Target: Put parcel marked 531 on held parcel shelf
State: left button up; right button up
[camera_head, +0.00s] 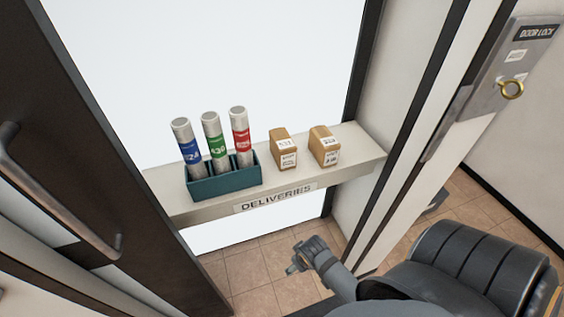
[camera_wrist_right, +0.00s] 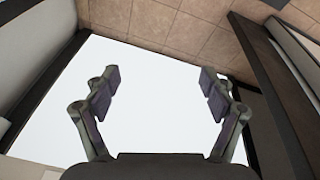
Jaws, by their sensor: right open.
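Two small brown parcels with white labels stand on the deliveries shelf (camera_head: 215,207) in the head view. The left parcel (camera_head: 283,149) has a label that seems to read 531, though the print is small. The right parcel (camera_head: 324,146) has a label too small to read surely. My right gripper (camera_head: 298,262) is below and in front of the shelf, apart from both parcels. In the right wrist view the right gripper (camera_wrist_right: 160,90) is open with nothing between its fingers. No held parcel shelf can be made out. My left gripper is not seen.
A teal holder (camera_head: 222,187) with blue, green and red banded tubes stands left of the parcels. A dark door with a handle (camera_head: 60,190) is at the left. A door lock plate (camera_head: 500,75) with a brass ring is at the right. Tiled floor lies below.

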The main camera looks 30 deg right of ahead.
notch_tip(320, 180, up, 5)
jog(key=w+d+m+t+h+b, duration=0.1)
jog(key=w+d+b, duration=0.1)
jog(key=b, duration=0.1)
pick_arm(q)
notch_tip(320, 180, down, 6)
jog(key=b, duration=0.1)
pick_arm(e)
jog(key=m+t+h, duration=0.2)
jog(key=t, duration=1.2)
send_near(284, 141)
jog(key=shift+m+g, duration=0.3)
jog(key=x, duration=0.5)
jog(key=shift+a, duration=0.3)
jog(key=shift+w+d+r, duration=0.1)
jog(key=shift+w+d, duration=0.05)
jog(key=shift+w, duration=0.1)
jog(key=p+x, duration=0.1)
jog(key=x, duration=0.3)
jog(key=shift+d+p, duration=0.2)
jog(key=shift+p, duration=0.1)
jog(key=shift+w, duration=0.25)
grip_shut()
jog(key=shift+r, duration=0.45)
pick_arm(q)
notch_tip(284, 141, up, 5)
jog(key=p, duration=0.3)
pick_arm(e)
notch_tip(284, 141, up, 17)
